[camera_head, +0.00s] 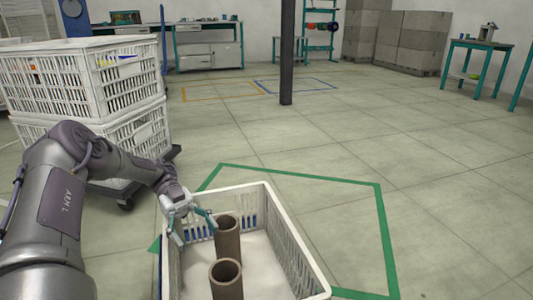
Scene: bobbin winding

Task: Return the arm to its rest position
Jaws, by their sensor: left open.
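My left arm reaches in from the left, and my left gripper (201,228) is at the far left part of a white crate (296,241). The gripper is open, with its fingers beside the farther of two brown tubes. That farther tube (228,242) stands upright in the crate; I cannot tell whether a finger touches it. The nearer brown tube (226,284) also stands upright, closer to me. My right gripper is not in view.
Stacked white crates (85,88) on a wheeled dolly (126,196) stand at the left. A green floor outline (383,225) surrounds the white crate. A dark post (287,55) rises farther back. The floor at the right is clear up to a green table (478,44).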

